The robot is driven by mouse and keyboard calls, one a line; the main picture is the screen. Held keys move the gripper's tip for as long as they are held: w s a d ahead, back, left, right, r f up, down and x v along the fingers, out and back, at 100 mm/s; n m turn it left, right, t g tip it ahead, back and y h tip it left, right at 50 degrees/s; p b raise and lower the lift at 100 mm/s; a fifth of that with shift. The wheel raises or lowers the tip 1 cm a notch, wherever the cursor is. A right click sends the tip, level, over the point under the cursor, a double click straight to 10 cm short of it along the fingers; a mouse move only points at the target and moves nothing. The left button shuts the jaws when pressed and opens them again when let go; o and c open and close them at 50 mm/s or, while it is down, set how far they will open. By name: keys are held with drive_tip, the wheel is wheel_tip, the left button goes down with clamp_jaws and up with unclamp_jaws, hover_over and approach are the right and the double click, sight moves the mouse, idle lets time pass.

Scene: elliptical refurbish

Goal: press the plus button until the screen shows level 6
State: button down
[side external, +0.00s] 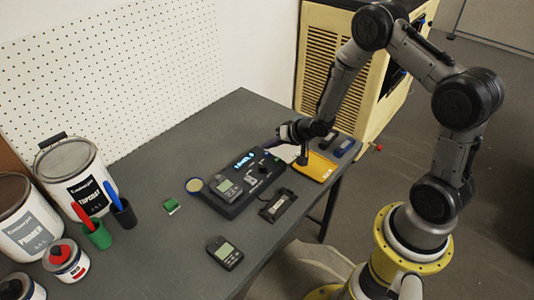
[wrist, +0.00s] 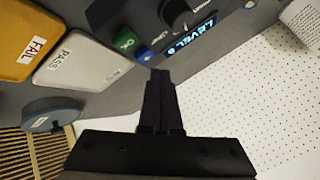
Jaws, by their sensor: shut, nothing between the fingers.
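The screen (wrist: 190,40) glows blue in the wrist view; it reads LEVEL and a digit that looks like 6, seen at an angle. It also shows small on the black console (side external: 225,206) in the side view. A blue button (wrist: 145,53) with a faint mark, apparently the plus, sits beside a green OK button (wrist: 124,40). My gripper (wrist: 160,73) is shut and empty, its tips just short of the blue button in the picture; I cannot tell whether they touch.
A yellow FAIL tray (wrist: 28,38) and a white PASS tray (wrist: 75,65) lie beside the console. Handheld meters (side external: 224,253), paint cans (side external: 80,185) and pen cups (side external: 97,236) stand on the grey table. A pegboard wall (side external: 120,80) runs behind.

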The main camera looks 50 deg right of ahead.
drive_tip(key=shift+r, duration=2.35)
drive_tip(key=w+a+r+n+t, duration=0.1)
drive_tip(key=w+a+r+t, duration=0.15)
drive_tip(key=r, duration=1.05)
drive_tip(key=s+a+r+h, duration=0.1)
drive_tip(key=s+r, duration=0.2)
drive_tip(key=r, duration=0.4)
drive_tip(key=s+a+r+h, duration=0.1)
drive_tip(key=s+r, duration=0.3)
drive_tip(key=r, duration=0.3)
drive_tip(key=s+r+n, duration=0.3)
drive_tip(key=s, duration=1)
drive_tip(key=s+a+f+n+g, duration=0.1)
drive_tip(key=s+f+n+g, duration=0.1)
drive_tip(key=s, duration=0.4)
drive_tip(key=s+a+f+n+g+y, duration=0.1)
drive_tip(key=s+f+g, duration=0.3)
drive_tip(key=s+f, duration=0.1)
drive_tip(key=shift+s+a+f+n, duration=0.2)
drive_tip(key=shift+s+a+n, duration=0.2)
drive_tip(key=shift+s, duration=0.4)
